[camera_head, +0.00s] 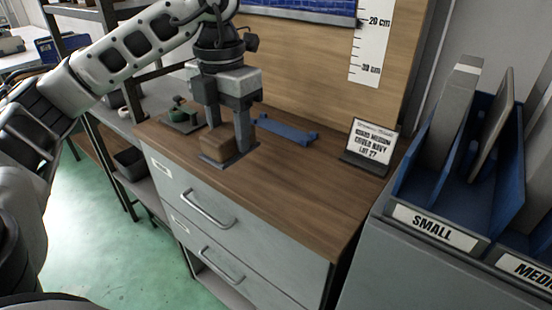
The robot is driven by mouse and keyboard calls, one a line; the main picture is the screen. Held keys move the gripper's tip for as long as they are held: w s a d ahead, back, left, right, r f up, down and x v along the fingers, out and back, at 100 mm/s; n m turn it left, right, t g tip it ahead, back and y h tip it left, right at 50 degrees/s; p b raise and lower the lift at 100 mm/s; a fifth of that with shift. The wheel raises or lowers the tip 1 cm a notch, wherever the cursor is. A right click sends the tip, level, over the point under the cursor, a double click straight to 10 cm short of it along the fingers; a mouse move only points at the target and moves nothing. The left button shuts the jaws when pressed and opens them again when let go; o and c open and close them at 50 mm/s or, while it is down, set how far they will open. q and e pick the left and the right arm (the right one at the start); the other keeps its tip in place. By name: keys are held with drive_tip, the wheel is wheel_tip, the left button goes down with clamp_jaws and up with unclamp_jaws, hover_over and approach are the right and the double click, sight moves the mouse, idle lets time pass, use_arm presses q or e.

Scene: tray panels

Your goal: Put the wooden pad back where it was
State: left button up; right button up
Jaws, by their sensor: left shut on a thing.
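The wooden pad (216,144) is a small brown block on the wooden top of the drawer cabinet, near its left front edge. My left gripper (228,138) points straight down over it and is shut on it, with one finger behind and one at its right side. A thin grey plate (216,164) shows under the pad. I cannot tell whether the pad rests on this plate or is just above it. My right gripper is not in view.
A printed sign (373,145) stands farther right. A blue rack (416,192) holding panels is at the right. The cabinet top's front middle is clear.

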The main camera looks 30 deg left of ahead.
use_arm(q)
drive_tip(key=w+f, duration=0.2)
drive_tip(key=w, duration=0.1)
drive_tip(key=w+d+f, duration=0.1)
drive_tip(key=w+f, duration=0.2)
drive_tip(key=w, duration=0.1)
drive_tip(key=w+f, duration=0.2)
drive_tip(key=w, duration=0.1)
drive_tip(key=shift+w+d+f+b, duration=0.15)
drive_tip(key=shift+d+f+b, duration=0.15)
drive_tip(key=shift+d+f, duration=0.1)
drive_tip(key=shift+w+f, duration=0.2)
drive_tip(key=shift+f, duration=0.15)
wheel_tip(320, 180, down, 2)
drive_tip(key=shift+w+f+p, duration=0.1)
drive_tip(key=shift+f+p, duration=0.05)
drive_tip(key=shift+p, duration=0.15)
drive_tip(key=shift+f, duration=0.4)
drive_tip(key=o, duration=0.9)
